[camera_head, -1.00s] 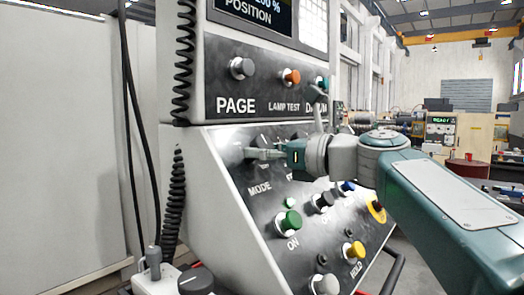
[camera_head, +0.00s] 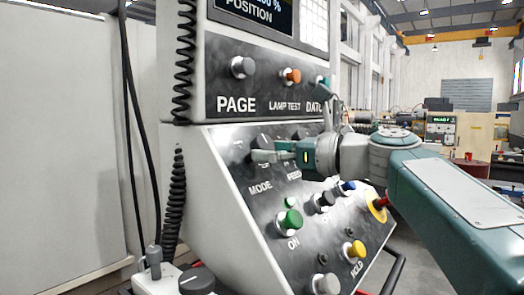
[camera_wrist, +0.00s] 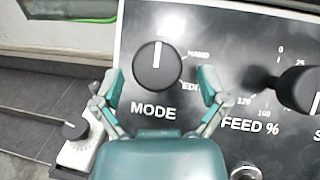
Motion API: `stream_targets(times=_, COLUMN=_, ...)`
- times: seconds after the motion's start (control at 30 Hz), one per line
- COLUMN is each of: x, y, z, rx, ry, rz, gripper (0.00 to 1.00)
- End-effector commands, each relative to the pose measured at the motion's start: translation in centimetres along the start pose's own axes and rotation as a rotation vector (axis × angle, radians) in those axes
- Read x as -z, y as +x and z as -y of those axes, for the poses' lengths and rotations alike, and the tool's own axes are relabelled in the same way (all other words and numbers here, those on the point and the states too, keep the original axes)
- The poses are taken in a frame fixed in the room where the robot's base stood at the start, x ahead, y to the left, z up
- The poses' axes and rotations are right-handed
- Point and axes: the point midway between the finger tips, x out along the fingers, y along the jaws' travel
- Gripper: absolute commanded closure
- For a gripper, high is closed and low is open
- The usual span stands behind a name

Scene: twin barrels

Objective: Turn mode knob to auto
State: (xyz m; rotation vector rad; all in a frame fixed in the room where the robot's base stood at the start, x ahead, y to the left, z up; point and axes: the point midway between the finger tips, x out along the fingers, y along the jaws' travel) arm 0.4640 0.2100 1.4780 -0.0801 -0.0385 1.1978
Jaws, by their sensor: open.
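The round black MODE knob (camera_wrist: 157,67) shows on the dark panel in the wrist view, its white pointer line facing up. Small labels lie to its right; one reads EDIT and is partly covered by a finger. No AUTO label is readable. My gripper (camera_wrist: 160,86) is open, with one teal fingertip on each side of the knob's lower half. Both fingers appear apart from the knob; their depth relative to it is unclear.
The FEED % knob (camera_wrist: 303,90) stands to the right. Below MODE on the panel are a green ON button (camera_head: 289,221), a yellow HOLD button (camera_head: 354,250) and other knobs. A small white box with a dark knob (camera_head: 197,280) sits lower left.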

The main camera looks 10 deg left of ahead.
Motion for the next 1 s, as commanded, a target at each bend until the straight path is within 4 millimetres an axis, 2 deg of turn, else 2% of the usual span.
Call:
stream_targets(times=0.3, x=0.1, y=-6.6, z=0.1, rx=0.007, ry=0.000, rz=-0.001, gripper=0.07)
stream_targets(times=0.5, x=0.2, y=-9.5, z=0.1, rx=0.004, ry=0.000, rz=-0.002, gripper=0.07)
stream_targets(times=0.67, x=0.1, y=-10.4, z=0.0, rx=0.001, ry=0.000, rz=-0.001, gripper=0.07)
stream_targets(times=1.0, x=0.2, y=-10.4, z=0.0, rx=0.000, ry=0.000, rz=-0.001, gripper=0.07)
